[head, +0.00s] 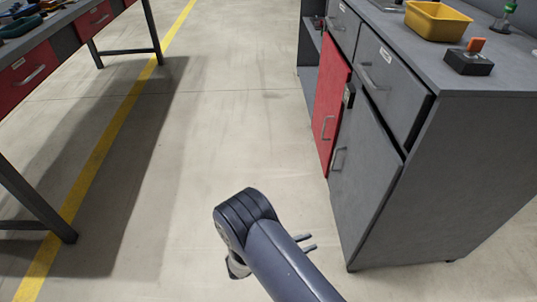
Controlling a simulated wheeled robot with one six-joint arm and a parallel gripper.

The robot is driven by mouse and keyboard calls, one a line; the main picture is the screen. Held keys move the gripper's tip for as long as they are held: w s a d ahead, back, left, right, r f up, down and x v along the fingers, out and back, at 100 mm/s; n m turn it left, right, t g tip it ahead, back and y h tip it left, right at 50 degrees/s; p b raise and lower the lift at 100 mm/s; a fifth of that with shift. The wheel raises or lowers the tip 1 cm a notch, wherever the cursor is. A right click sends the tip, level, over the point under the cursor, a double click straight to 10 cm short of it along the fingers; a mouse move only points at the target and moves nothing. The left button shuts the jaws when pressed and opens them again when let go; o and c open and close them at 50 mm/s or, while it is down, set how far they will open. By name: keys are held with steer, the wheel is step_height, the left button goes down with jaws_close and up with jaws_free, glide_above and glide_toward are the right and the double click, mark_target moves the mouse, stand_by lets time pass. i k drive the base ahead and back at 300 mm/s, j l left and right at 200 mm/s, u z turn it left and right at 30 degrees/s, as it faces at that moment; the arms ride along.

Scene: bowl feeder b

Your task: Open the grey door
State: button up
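The grey door (368,185) is the lower front panel of the grey cabinet at the right in the head view. It looks shut, with a dark seam along its right edge. My gripper (312,241) shows as two short parallel fingers sticking out to the right from behind my arm. The fingers are apart with nothing seen between them. They are left of and lower in the picture than the handle, clear of the door. The gripper's body is hidden by my arm.
A grey drawer (392,88) is above the grey door. On the cabinet top are a yellow bin (437,22) and a black box with an orange switch (469,60). A workbench with red drawers (28,72) stands at the left. The floor between is clear.

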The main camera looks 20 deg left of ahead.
mark_target(369, 167)
steer(key=i+j+u, duration=0.1)
steer(key=j+u, duration=0.3)
steer(key=i+j+u, duration=0.15)
steer(key=u, duration=0.25)
steer(key=i+j+z, duration=0.2)
steer(key=z, duration=0.25)
steer(key=i+j+z, duration=0.15)
steer(key=z, duration=0.3)
steer(key=i+j+z, duration=0.25)
steer(key=z, duration=0.15)
steer(key=i+j+z, duration=0.2)
steer(key=j+z, duration=0.2)
